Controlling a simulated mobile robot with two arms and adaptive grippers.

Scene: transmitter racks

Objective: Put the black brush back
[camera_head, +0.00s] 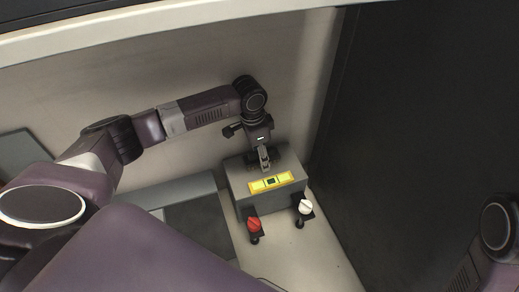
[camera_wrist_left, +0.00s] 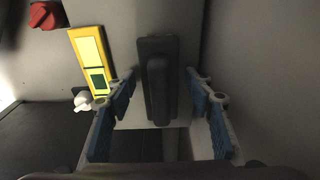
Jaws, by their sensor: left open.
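A black brush-like block (camera_wrist_left: 158,80), which I take for the black brush, shows in the left wrist view against a grey box (camera_head: 239,193). In the head view it is mostly hidden by my gripper. My left gripper (camera_head: 264,160) points down over the top of the grey box. In the left wrist view my left gripper (camera_wrist_left: 161,82) is open, its blue-padded fingers on either side of the black block, with gaps to both. Whether they reach down to its depth is hard to tell. My right gripper is out of view.
The box carries a yellow label (camera_head: 270,182). A red knob (camera_head: 254,224) and a white knob (camera_head: 305,207) stick out at its front. A dark panel (camera_head: 420,130) rises on the right, and a pale wall (camera_head: 60,90) stands behind.

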